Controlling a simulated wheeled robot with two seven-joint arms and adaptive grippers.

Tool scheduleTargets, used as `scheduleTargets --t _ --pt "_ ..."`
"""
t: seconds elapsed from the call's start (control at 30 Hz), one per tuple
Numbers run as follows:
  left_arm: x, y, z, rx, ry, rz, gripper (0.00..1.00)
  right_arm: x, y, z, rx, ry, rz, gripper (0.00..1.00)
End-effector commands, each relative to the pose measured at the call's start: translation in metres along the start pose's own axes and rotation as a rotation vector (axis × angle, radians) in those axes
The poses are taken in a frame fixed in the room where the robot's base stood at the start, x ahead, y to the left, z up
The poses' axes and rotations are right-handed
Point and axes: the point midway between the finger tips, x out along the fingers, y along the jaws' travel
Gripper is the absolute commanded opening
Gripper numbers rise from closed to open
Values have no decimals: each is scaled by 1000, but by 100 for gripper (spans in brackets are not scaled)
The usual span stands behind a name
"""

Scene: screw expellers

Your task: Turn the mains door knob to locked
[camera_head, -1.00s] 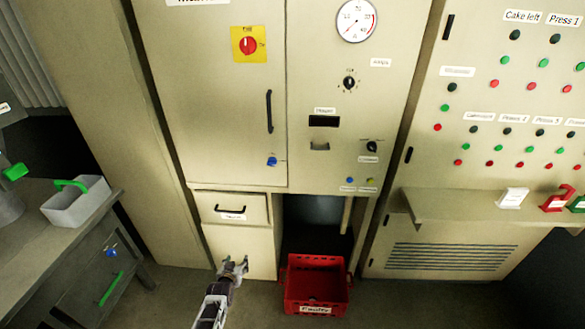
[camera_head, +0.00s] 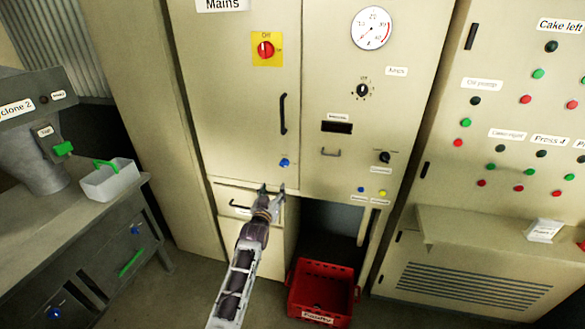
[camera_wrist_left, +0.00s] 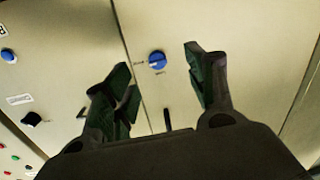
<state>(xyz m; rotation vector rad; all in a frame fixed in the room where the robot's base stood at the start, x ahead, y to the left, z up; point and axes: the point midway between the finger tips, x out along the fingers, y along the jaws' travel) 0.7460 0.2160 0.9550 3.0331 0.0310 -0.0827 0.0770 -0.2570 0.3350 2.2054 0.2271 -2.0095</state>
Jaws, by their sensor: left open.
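The mains door (camera_head: 235,110) is the tall beige panel labelled "Mains", and it looks shut. Its small blue knob (camera_head: 285,162) sits near the lower right corner of the door, below the black handle (camera_head: 283,114). The knob also shows in the left wrist view (camera_wrist_left: 157,61), between and beyond the fingertips, with small labels beside it that are too blurred to read. My left gripper (camera_head: 272,190) is open and empty, just below the knob and apart from it. It also shows in the left wrist view (camera_wrist_left: 165,80). My right gripper is not in view.
A red-and-yellow rotary switch (camera_head: 265,49) is higher on the door. A drawer (camera_head: 225,196) lies below the door, behind my gripper. A red crate (camera_head: 322,290) stands on the floor at its right. A workbench (camera_head: 60,240) stands at the left.

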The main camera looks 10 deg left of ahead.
Motion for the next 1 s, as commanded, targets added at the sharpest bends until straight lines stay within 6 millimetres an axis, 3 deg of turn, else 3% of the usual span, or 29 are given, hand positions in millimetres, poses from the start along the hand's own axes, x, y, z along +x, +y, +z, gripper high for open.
scheduleTargets --t 0.23,0.53,1.0 --pt "-2 -2 -26 -23 48 -3 56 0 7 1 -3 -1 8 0" --pt "-2 -1 -28 -77 56 -1 56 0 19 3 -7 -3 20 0" --pt "-2 -1 -28 -92 56 0 56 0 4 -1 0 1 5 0"
